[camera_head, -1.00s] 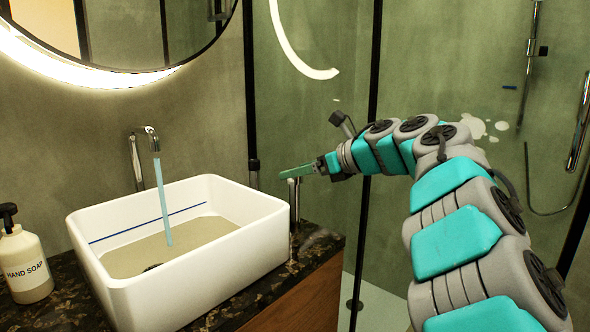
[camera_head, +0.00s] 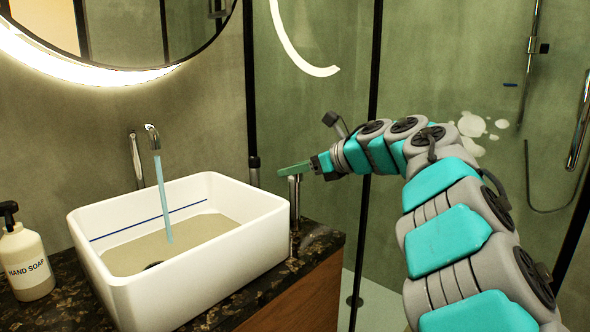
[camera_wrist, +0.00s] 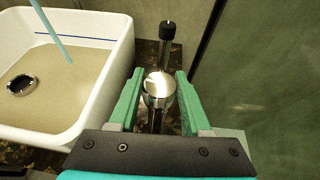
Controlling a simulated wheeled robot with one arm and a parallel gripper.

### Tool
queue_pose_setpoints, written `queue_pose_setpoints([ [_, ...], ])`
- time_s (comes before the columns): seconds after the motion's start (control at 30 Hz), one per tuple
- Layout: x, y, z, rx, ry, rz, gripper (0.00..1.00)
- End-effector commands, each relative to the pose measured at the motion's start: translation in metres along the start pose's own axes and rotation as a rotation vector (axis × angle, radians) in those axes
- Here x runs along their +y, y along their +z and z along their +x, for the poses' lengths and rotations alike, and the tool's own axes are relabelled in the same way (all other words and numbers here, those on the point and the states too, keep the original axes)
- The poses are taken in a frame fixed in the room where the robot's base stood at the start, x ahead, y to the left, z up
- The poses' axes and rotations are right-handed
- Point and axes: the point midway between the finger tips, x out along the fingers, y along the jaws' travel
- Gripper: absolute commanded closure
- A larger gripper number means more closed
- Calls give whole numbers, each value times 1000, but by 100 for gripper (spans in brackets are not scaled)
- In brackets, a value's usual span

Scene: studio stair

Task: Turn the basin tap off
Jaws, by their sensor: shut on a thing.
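The chrome basin spout (camera_head: 136,160) rises from the wall side behind the white basin (camera_head: 120,282). A blue stream of water (camera_head: 163,200) runs from it into the basin; the stream also shows in the wrist view (camera_wrist: 52,36). A slim chrome tap handle post (camera_head: 294,212) stands upright on the counter right of the basin. My gripper (camera_head: 290,169) is at the top of this post. The exact contact is hard to see.
A hand soap bottle (camera_head: 26,262) stands left of the basin on the dark speckled counter (camera_head: 315,243). Shower glass (camera_head: 310,120) with black frames is behind and right of my arm. A black-topped post (camera_wrist: 168,35) stands beyond the handle.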

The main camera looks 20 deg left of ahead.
Motion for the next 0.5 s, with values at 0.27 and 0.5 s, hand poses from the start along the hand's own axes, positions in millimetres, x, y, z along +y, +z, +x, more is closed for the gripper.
queue_pose_setpoints([
  [0.27,0,0,0,0,-2,0,100],
  [0.5,1,0,1,4,-40,14,100],
])
